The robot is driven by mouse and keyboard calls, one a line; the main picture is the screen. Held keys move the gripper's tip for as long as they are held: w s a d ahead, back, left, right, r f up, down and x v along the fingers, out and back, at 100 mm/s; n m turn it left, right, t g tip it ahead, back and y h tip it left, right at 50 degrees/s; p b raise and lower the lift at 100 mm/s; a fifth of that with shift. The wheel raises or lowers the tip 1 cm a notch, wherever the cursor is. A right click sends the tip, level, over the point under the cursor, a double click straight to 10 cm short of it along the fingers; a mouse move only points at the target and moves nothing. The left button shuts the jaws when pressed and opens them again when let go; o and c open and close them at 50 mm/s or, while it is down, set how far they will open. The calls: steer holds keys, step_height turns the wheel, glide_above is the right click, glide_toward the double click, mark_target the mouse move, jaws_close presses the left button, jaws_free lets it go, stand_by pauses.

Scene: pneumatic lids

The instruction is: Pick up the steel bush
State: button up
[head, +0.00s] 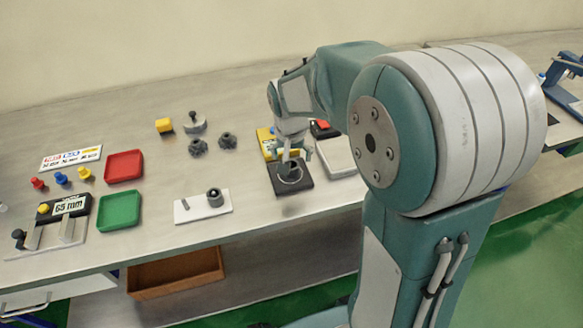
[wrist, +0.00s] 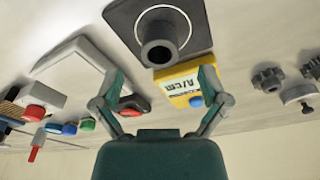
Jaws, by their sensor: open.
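A dark grey hollow cylinder that looks like the steel bush (wrist: 160,38) stands inside a white circle on a dark square pad (wrist: 121,17). The pad also shows in the head view (head: 302,184), where my gripper largely hides what stands on it. My gripper (head: 291,158) is over the pad in the head view. In the wrist view my gripper (wrist: 160,80) is open and empty, with its fingers spread apart and the bush beyond them, between their lines. I cannot tell the exact gap to it.
A yellow meter (wrist: 182,84) lies beside the pad. A white plate (head: 190,212) holds another grey hollow cylinder (head: 214,198) and a small pin. Dark gears (head: 198,147), a red tray (head: 124,166) and a green tray (head: 119,210) lie farther left. Bare bench surface lies between them.

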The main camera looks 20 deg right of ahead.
steer(key=f, duration=0.3)
steer(key=shift+w+f, duration=0.25)
steer(key=shift+f, duration=0.15)
jaws_close()
steer(key=shift+r, duration=0.1)
